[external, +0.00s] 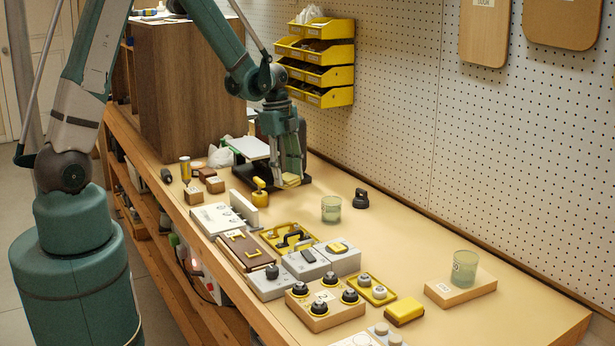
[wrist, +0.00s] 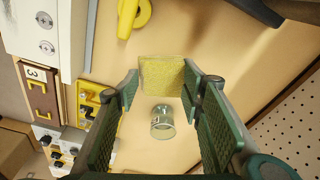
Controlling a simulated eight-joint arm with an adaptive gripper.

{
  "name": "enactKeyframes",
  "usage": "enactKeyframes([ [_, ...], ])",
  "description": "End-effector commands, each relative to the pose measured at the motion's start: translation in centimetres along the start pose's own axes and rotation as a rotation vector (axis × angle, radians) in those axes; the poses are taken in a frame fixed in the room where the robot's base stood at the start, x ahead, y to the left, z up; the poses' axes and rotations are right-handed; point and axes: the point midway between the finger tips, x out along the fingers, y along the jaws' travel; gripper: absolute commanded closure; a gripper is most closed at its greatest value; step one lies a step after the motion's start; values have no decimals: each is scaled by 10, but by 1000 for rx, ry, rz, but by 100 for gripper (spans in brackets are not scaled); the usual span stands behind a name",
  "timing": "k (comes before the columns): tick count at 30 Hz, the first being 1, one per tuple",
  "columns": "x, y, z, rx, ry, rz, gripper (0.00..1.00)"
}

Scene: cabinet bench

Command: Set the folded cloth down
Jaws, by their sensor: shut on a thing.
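The folded cloth (external: 292,181) is a small yellow square. In the wrist view the cloth (wrist: 161,76) lies between my fingertips, with its broad face toward the camera. My gripper (external: 290,172) points down over the back part of the bench and is shut on the cloth. Its two green padded fingers (wrist: 160,88) are at the left and right edges of the cloth in the wrist view. The cloth is low, near the bench top (external: 425,233); I cannot tell whether it touches. The fingers partly hide it in the external view.
A green glass (external: 331,208) stands in front of my gripper, with a black knobbed object (external: 360,198) to its right. A yellow object (external: 260,192) stands close on the left. A dark stand (external: 252,172) is just behind. Control panels crowd the front left; the right middle is clear.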

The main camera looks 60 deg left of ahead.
Motion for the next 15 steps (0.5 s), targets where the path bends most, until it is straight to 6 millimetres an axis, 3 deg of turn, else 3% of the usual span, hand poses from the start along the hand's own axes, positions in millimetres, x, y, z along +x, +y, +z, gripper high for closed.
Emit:
enactKeyframes([
  [15, 3, -9, 3, -44, 1, -6, 72],
])
